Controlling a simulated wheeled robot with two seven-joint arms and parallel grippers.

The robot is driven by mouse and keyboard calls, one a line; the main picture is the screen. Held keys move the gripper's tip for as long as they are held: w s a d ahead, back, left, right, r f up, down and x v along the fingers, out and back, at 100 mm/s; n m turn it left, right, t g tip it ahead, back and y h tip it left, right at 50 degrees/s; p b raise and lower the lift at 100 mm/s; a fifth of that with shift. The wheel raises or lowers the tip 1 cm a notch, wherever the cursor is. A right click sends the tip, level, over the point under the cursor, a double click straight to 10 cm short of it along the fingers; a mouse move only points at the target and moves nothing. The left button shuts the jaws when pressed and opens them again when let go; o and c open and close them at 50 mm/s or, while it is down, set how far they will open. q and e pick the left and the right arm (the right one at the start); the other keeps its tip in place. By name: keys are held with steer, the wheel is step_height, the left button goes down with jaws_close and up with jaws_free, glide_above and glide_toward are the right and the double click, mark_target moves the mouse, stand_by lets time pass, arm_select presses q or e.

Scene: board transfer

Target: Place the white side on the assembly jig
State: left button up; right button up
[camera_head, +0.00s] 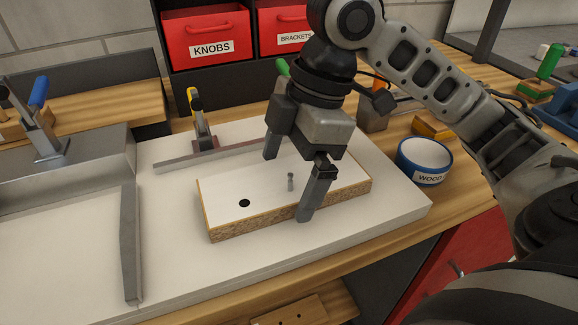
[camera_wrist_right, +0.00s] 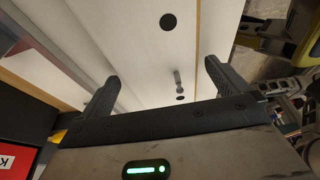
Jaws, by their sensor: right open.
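The white side (camera_head: 222,192), a white board with raw chipboard edges, lies flat on the pale slab of the assembly jig (camera_head: 398,207). It has a dark round hole near its left end and a small metal pin near its middle. My right gripper (camera_head: 287,187) is open, pointing down over the board, with one finger at its far side and one at its near edge; contact cannot be told. The gripper hides part of the board's right half. In the right wrist view the board (camera_wrist_right: 140,40) passes between the open fingers (camera_wrist_right: 160,88). My left gripper is not in view.
A metal fence (camera_head: 178,163) and yellow-handled clamp (camera_head: 195,110) stand behind the board. A grey metal bar (camera_head: 131,245) and blue-handled clamp (camera_head: 42,115) are at left. Red bins (camera_head: 206,33) stand at the back.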

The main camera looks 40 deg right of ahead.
steer(key=p+v, duration=0.3)
steer(key=v, duration=0.9)
steer(key=shift+p, duration=0.35)
